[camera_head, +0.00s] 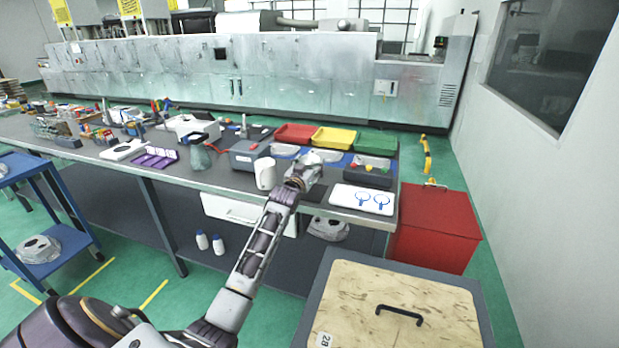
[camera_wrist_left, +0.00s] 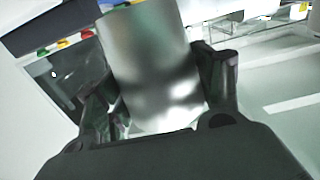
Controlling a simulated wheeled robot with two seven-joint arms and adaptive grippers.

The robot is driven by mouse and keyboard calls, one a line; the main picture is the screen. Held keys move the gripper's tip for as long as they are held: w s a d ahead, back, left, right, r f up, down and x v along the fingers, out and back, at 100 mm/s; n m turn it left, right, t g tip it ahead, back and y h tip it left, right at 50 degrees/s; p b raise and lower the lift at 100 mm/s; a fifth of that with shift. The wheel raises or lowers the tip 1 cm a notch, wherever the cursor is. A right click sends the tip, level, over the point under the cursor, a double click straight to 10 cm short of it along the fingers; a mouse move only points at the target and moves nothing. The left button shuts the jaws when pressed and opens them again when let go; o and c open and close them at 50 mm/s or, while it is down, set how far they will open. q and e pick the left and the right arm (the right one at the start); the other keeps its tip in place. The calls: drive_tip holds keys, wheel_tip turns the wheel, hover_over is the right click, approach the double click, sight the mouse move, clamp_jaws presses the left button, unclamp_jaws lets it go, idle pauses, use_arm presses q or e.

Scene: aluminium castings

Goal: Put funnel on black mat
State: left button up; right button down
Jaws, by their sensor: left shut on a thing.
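My left gripper (camera_head: 297,184) is over the front part of the workbench. In the left wrist view its two fingers (camera_wrist_left: 160,105) are shut on a shiny metal piece with a rounded, cylinder-like wall, which I take to be the funnel (camera_wrist_left: 152,62). In the head view the silvery funnel (camera_head: 309,163) shows just beyond the fingers. A dark flat patch that looks like the black mat (camera_head: 316,196) lies at the bench's front edge, just right of the gripper. The gripper partly hides this area, and I cannot tell whether the funnel touches anything. My right gripper is not in view.
A white tray with two blue rings (camera_head: 362,199) lies right of the mat. A white mug (camera_head: 265,173) stands close left of the gripper. Red (camera_head: 296,134), yellow (camera_head: 333,138) and green (camera_head: 376,143) bins line the back. A red cabinet (camera_head: 436,225) stands beyond the bench's right end.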

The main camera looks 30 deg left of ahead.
use_arm(q)
wheel_tip(320, 180, down, 4)
drive_tip(key=shift+r+b, duration=0.1)
drive_tip(key=shift+b, duration=0.2)
drive_tip(key=shift+f, duration=0.45)
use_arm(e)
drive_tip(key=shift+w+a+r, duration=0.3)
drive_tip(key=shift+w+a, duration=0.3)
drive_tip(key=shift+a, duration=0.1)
use_arm(q)
drive_tip(key=shift+f, duration=0.15)
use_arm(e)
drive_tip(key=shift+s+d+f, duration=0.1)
use_arm(q)
drive_tip(key=o, duration=1)
drive_tip(key=shift+o, duration=0.4)
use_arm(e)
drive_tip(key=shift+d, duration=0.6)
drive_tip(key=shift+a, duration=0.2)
